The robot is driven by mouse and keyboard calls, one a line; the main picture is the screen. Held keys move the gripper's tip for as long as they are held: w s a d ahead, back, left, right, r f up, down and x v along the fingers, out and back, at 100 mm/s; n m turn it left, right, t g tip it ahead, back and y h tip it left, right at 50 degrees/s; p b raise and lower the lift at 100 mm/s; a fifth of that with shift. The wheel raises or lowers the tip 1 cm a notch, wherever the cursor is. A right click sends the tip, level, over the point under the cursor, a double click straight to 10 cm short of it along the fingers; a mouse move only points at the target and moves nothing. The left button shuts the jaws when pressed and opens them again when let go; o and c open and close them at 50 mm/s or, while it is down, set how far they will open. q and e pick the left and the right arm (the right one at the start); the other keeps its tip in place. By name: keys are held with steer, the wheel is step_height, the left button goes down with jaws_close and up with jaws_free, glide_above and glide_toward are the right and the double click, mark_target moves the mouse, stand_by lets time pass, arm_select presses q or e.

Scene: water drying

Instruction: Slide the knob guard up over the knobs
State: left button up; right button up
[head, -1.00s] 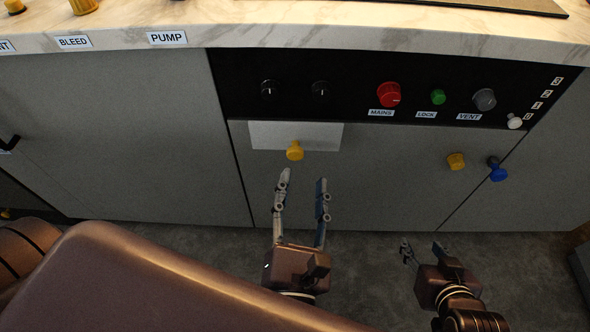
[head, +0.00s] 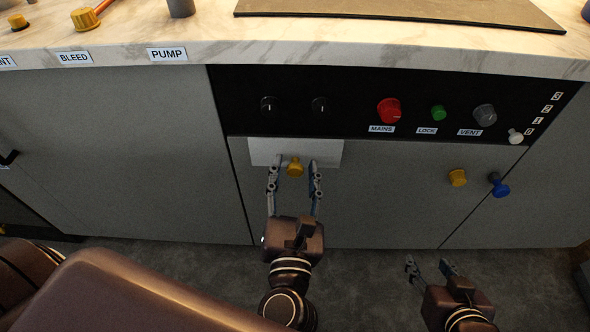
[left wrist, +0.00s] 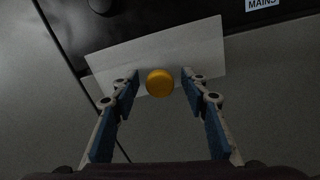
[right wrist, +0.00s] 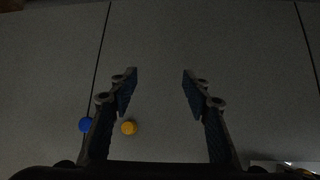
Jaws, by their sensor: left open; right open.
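The knob guard (head: 262,150) is a pale grey plate below two black knobs (head: 268,104) (head: 320,104) on the black panel. A yellow grip (head: 295,168) sticks out at its lower edge. My left gripper (head: 294,166) is open, with its fingers on either side of the yellow grip. In the left wrist view the yellow grip (left wrist: 160,83) sits between the fingertips (left wrist: 160,74), with gaps on both sides. The guard plate (left wrist: 150,48) lies behind it. My right gripper (head: 431,262) is open and empty, low at the right; its fingers also show in the right wrist view (right wrist: 160,75).
On the panel are a red MAINS knob (head: 389,111), a green LOCK knob (head: 438,113), a grey VENT knob (head: 484,115) and a white knob (head: 515,136). Yellow (head: 458,178) and blue (head: 499,187) knobs sit on the cabinet front. The counter (head: 300,40) overhangs above.

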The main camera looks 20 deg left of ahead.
mark_target(296, 141)
arm_select(q)
steer(key=shift+c, duration=0.3)
jaws_close()
steer(key=shift+r, duration=0.15)
step_height(296, 141, up, 5)
steer(key=p, duration=0.5)
arm_select(e)
steer(key=s+d+f+g+h, duration=0.1)
steer(key=s+d+f+g, duration=0.3)
steer(key=s, duration=0.5)
arm_select(q)
step_height(296, 141, up, 5)
steer(key=p, duration=0.4)
arm_select(e)
steer(key=s+f+g, duration=0.2)
steer(key=s+f, duration=0.1)
steer(key=f, duration=1.3)
steer(key=shift+a+f+g, duration=0.15)
steer(key=shift+a+g, duration=0.15)
steer(key=shift+g, duration=0.1)
arm_select(q)
steer(key=shift+o, duration=0.3)
jaws_free()
steer(key=shift+f, duration=0.2)
